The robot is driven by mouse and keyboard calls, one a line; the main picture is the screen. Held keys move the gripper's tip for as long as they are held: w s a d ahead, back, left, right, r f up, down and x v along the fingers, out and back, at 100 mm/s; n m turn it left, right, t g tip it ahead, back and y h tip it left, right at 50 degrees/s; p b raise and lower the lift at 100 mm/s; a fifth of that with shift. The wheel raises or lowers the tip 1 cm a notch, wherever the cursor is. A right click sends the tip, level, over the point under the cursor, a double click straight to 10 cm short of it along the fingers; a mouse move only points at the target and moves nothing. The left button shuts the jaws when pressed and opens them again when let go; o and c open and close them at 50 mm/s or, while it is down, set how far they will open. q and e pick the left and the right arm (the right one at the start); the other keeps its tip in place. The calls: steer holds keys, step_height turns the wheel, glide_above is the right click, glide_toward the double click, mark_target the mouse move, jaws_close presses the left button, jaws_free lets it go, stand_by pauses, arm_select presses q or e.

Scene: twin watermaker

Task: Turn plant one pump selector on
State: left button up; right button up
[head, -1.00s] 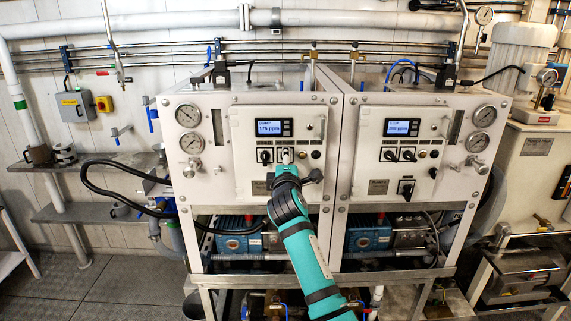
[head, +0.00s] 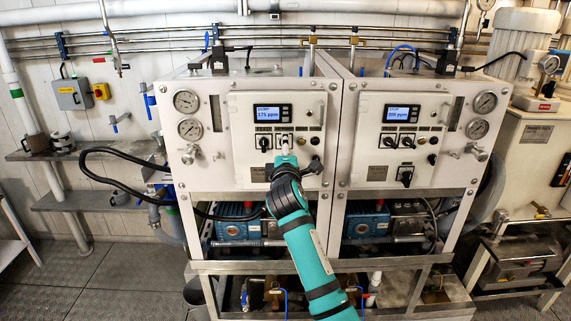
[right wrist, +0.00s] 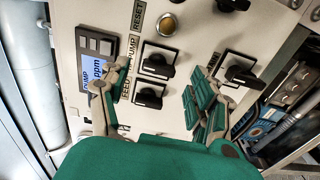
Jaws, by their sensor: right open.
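The plant one panel is on the left cabinet (head: 245,155), below a blue display (head: 274,113) reading 175 ppm. Its pump selector (right wrist: 157,62) is a black knob on a square plate, labelled PUMP in the right wrist view. The similar feed selector (right wrist: 150,97) sits right beside it, and also shows in the head view (head: 264,143). My right gripper (right wrist: 160,82) is open in front of the panel, its fingers spread to either side of these two knobs. I cannot tell whether either finger touches anything. In the head view, my right gripper (head: 284,155) partly covers the pump selector. My left gripper is out of view.
A reset button (right wrist: 167,22) lies beside the pump selector. Another black selector (right wrist: 240,72) sits lower on the panel, close to one finger. The right cabinet (head: 350,165) carries a matching panel. A black hose (head: 120,152) loops out on the left.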

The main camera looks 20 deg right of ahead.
steer(key=v, duration=1)
steer(key=s+a+f+m+g+y+b, duration=0.1)
steer(key=s+f+g+y, duration=0.15)
steer(key=f, duration=1.75)
steer(key=s+a+f+m+g+y+b, duration=0.1)
steer(key=s+a+f+g+y, duration=0.2)
steer(key=f, duration=1.7)
steer(key=s+d+f+m+g, duration=0.1)
steer(key=s+f+m+g, duration=0.1)
steer(key=s+f, duration=0.7)
steer(key=s+d+f+m+g, duration=0.1)
steer(key=s+d+f+g, duration=0.15)
steer(key=s+f, duration=0.65)
steer(key=s+d+f+m+g, duration=0.1)
steer(key=s+f+m+g, duration=0.1)
steer(key=s+f, duration=0.4)
steer(key=s+d+f+m+g+b, duration=0.1)
steer(key=s+f, duration=0.6)
steer(key=s, duration=1)
steer(key=s+d+f+m+g, duration=0.3)
steer(key=s+f, duration=0.3)
steer(key=s, duration=0.6)
steer(key=shift+f+m, duration=0.4)
steer(key=shift+m, duration=0.2)
